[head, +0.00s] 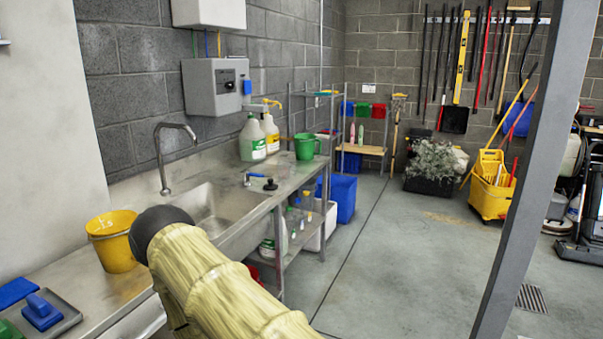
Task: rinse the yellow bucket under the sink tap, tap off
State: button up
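The yellow bucket (112,243) stands upright on the steel counter left of the sink. The steel sink basin (207,207) is right of it, its near side hidden by my arm. The tap (160,155) is a tall bent spout rising at the back left of the basin. No water shows coming from it. My arm, in a pale yellow sleeve with a dark rounded end, reaches up from the bottom just right of the bucket and overlaps its right edge in the picture. My gripper's fingers do not show.
A blue-handled pad (42,312) lies on a tray at the lower left. A grey post (535,160) stands at the right. Open floor (395,260) lies between.

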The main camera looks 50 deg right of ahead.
aim_at(247, 175)
jog(key=z, duration=1.6)
jog(key=i, duration=2.1)
jog(key=u, duration=1.4)
